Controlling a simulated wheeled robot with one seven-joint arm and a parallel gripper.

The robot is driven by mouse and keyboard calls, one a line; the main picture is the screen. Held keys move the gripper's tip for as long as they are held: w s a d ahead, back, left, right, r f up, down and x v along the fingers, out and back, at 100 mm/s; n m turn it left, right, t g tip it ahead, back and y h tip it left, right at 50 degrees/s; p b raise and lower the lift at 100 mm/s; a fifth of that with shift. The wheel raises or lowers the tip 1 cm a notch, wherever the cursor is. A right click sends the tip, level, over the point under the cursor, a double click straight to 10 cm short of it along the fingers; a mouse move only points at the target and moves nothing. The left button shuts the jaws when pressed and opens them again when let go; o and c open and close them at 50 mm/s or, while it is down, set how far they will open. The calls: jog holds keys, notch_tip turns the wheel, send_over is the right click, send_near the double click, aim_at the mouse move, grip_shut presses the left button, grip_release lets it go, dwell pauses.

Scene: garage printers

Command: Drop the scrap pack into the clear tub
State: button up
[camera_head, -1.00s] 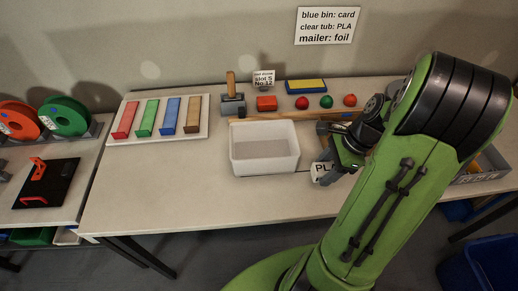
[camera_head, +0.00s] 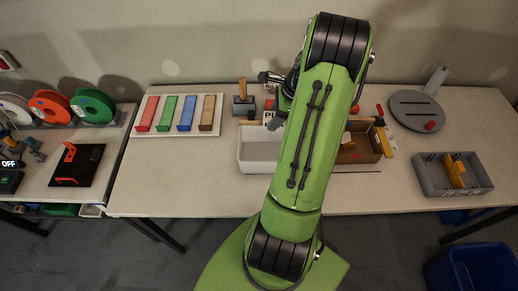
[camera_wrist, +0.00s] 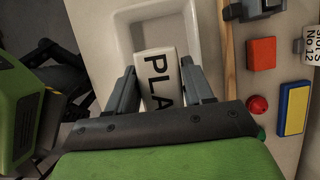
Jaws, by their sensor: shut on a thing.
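The scrap pack (camera_wrist: 165,80), a white block lettered "PLA", is between the two fingers of my gripper (camera_wrist: 159,68) in the wrist view. My gripper is shut on it. Part of the pack (camera_head: 270,119) also shows in the head view, left of my arm. The clear tub (camera_head: 257,158), a whitish open rectangular box, stands on the bench, with its right part hidden behind my arm. In the wrist view the far end of the pack overlaps the tub (camera_wrist: 203,25), whose visible floor looks empty. The pack's height above the tub is unclear.
Right of my arm are a brown tray (camera_head: 378,144), a dark round plate (camera_head: 405,108) and a grey divided box (camera_head: 425,183). A board with coloured bars (camera_head: 215,120) lies left. A blue bin (camera_head: 475,268) stands on the floor. The front bench strip is clear.

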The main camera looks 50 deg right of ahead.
notch_tip(320, 180, down, 6)
jog(key=b, duration=0.5)
jog(key=shift+r, duration=0.15)
jog(key=o, duration=1.1)
jog(key=p+v, duration=0.4)
jog(key=v, duration=1.1)
jog(key=shift+d+r, duration=0.1)
jog(key=shift+r, duration=0.3)
